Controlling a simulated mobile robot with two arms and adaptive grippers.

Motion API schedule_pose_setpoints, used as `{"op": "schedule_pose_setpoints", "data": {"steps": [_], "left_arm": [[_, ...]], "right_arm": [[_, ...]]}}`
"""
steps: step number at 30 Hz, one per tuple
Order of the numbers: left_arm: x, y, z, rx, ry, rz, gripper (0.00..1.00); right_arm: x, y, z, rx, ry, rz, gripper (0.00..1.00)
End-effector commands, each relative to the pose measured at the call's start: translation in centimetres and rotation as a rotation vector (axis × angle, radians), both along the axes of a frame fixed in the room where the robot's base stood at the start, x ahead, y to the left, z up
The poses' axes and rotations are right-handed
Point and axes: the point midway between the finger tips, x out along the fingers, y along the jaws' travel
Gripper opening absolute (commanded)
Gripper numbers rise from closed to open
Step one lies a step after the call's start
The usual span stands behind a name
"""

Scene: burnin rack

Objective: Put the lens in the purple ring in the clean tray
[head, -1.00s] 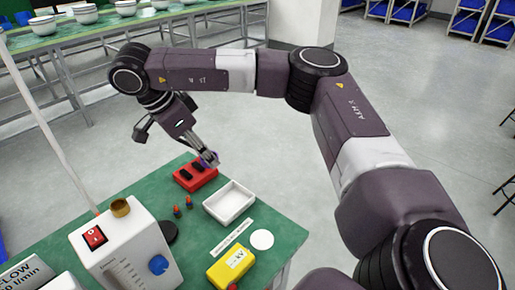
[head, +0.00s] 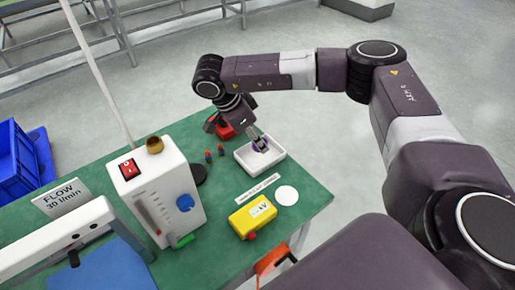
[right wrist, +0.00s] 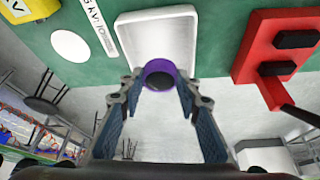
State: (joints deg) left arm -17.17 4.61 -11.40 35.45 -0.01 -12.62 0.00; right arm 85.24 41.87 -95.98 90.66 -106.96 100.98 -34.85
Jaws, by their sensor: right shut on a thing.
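My right gripper (head: 260,146) is shut on the purple ring (right wrist: 158,66), which has a dark round lens (right wrist: 160,82) inside it. In the right wrist view the two fingers (right wrist: 158,85) grip the ring from either side. The white tray (head: 243,165) lies on the green table, and the gripper and ring are over it in the head view. The tray (right wrist: 130,35) also shows beyond the ring in the right wrist view. Whether the ring touches the tray floor cannot be told. My left gripper is not in view.
A red holder (head: 226,131) with black blocks (right wrist: 296,40) stands beside the tray.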

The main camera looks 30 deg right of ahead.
Motion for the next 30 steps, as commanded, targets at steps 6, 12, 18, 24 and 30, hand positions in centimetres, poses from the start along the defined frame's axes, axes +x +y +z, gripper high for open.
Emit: {"op": "schedule_pose_setpoints", "data": {"steps": [6, 12, 18, 24, 30], "left_arm": [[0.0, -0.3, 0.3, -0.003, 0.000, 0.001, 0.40], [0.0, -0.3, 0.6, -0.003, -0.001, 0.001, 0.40], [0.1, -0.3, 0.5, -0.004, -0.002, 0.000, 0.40], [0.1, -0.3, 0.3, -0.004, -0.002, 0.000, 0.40], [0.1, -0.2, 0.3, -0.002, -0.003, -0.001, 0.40]], "right_arm": [[-0.1, -0.1, -1.8, -0.002, 0.002, -0.001, 0.16], [0.0, 0.0, -4.4, -0.001, 0.000, -0.001, 0.16], [0.0, 0.0, -4.5, 0.000, -0.002, 0.000, 0.16], [0.0, 0.0, -4.9, 0.000, -0.001, -0.001, 0.34], [0.0, 0.0, -4.8, 0.000, -0.001, -0.001, 0.38]]}}
